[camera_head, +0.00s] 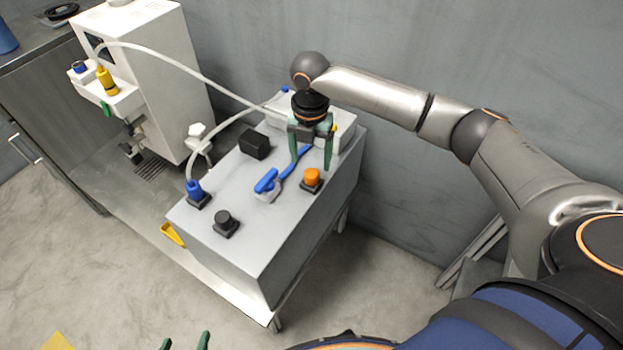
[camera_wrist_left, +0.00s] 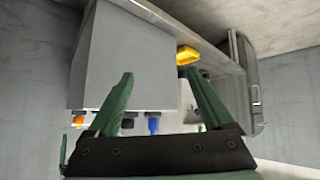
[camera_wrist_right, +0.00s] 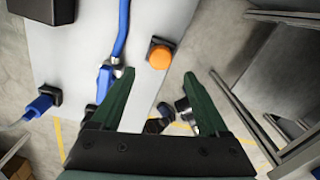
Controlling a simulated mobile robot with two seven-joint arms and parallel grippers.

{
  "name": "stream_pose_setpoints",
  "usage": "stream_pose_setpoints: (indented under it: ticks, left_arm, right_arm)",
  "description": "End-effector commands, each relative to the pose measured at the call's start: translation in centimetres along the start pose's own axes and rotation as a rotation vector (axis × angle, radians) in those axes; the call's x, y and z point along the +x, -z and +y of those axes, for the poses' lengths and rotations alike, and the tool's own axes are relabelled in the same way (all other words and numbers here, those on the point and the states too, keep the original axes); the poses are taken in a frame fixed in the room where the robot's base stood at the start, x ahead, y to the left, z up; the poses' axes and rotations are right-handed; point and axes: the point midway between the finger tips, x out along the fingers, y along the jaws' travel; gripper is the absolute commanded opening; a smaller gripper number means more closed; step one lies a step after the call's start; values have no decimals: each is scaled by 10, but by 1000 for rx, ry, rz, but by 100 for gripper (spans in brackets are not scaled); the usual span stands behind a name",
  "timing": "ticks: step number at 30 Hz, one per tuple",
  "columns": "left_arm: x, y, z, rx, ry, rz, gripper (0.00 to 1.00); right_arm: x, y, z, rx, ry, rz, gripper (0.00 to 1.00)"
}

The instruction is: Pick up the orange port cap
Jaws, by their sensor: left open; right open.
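The orange port cap (camera_head: 312,176) sits on a dark square port on top of the grey box (camera_head: 240,255), near its right edge. It also shows in the right wrist view (camera_wrist_right: 160,57), ahead of the fingers and between their lines. My right gripper (camera_head: 312,166) is open and empty above the box, close behind the cap in the head view. I cannot tell whether a finger touches it. My left gripper (camera_head: 187,341) is open and empty at the bottom edge of the head view, away from the box. In the left wrist view the cap (camera_wrist_left: 78,120) is small, at the left.
A blue-handled valve (camera_head: 266,182), a black cap (camera_head: 224,219), a black block (camera_head: 254,144) and a blue connector (camera_head: 195,188) with a white hose stand on the box. A white machine (camera_head: 150,75) stands behind left. The grey wall (camera_head: 420,50) is close behind my right arm.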

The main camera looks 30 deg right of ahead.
Motion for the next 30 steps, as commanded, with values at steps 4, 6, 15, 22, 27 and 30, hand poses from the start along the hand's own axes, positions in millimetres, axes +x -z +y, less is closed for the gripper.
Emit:
stream_pose_setpoints:
  ticks: [4, 6, 15, 22, 27, 30]
  left_arm:
    - [2, -4, -2, 1, 4, -2, 85]
    - [4, -6, -3, 2, 5, 0, 85]
    - [0, 51, -12, 58, 30, 205, 85]
    - [-3, 63, -13, 71, 34, 251, 85]
    - [-3, 63, -13, 70, 33, 250, 85]
    - [-3, 63, -13, 70, 33, 249, 85]
  right_arm:
    - [11, 0, 0, 0, -1, 0, 78]
    - [20, -1, 0, 0, 0, 0, 78]
    - [51, -2, 0, -1, -1, 0, 78]
    - [57, -2, 0, -1, -3, -1, 78]
    - [56, -2, 0, -1, -2, -1, 77]
    - [56, -2, 0, 0, -2, -1, 66]
